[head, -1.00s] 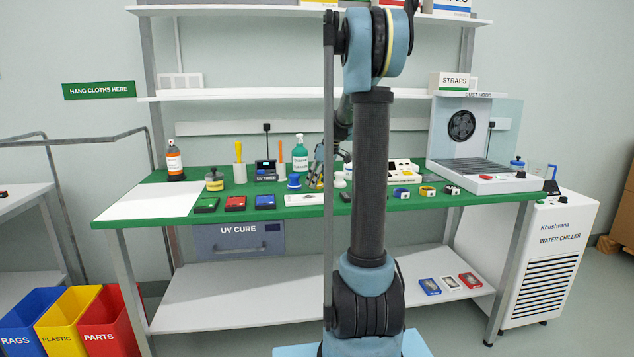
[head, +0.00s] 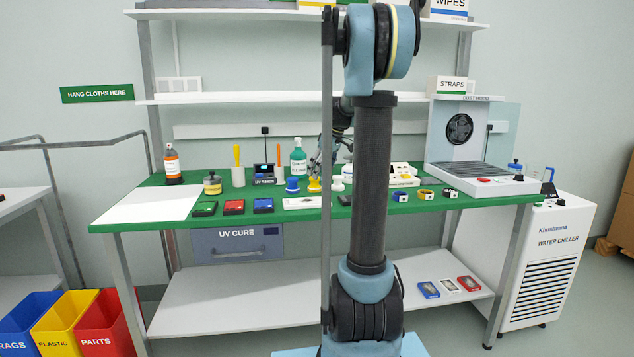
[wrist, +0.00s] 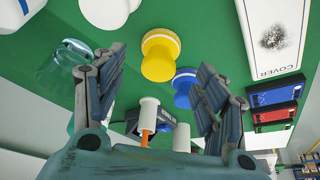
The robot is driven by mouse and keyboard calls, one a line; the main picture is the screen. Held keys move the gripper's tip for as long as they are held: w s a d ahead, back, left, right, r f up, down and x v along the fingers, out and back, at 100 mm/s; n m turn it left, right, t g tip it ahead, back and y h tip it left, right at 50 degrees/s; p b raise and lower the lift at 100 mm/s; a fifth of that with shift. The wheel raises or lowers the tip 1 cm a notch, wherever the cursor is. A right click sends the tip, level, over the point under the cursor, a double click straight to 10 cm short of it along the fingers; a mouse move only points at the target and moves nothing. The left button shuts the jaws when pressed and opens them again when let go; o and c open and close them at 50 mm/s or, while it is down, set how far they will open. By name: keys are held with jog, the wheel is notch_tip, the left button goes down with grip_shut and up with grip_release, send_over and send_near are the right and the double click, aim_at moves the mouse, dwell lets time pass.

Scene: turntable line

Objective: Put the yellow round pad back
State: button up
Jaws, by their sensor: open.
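The yellow round pad (head: 314,185) stands on the green bench top, between a blue round pad (head: 292,185) and a white round pad (head: 337,184). In the wrist view the yellow pad (wrist: 158,60) has a pale rim and lies ahead of and between my spread fingers, apart from them. The blue pad (wrist: 184,82) is just right of it, and the white pad (wrist: 103,12) is at upper left. My gripper (wrist: 160,68) is open and empty. In the head view it hangs just above the pads, partly hidden by my arm.
A green bottle (head: 298,160) stands behind the pads, with the UV timer (head: 264,172) to its left. A white mat (head: 150,203) lies at far left.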

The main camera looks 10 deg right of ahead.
jog(key=v, duration=0.6)
jog(key=s+a+f+m+h, duration=0.15)
jog(key=s+f, duration=0.25)
jog(key=s, duration=0.7)
jog(key=s+a+f+m, duration=0.3)
jog(key=s+f, duration=0.1)
jog(key=s, duration=0.8)
jog(key=s+d+f+m+g+h, duration=0.1)
jog(key=s+f+m, duration=0.3)
jog(key=s+f, duration=1.1)
jog(key=s, duration=0.2)
jog(key=shift+s+f+h, duration=0.35)
jog(key=shift+d, duration=0.2)
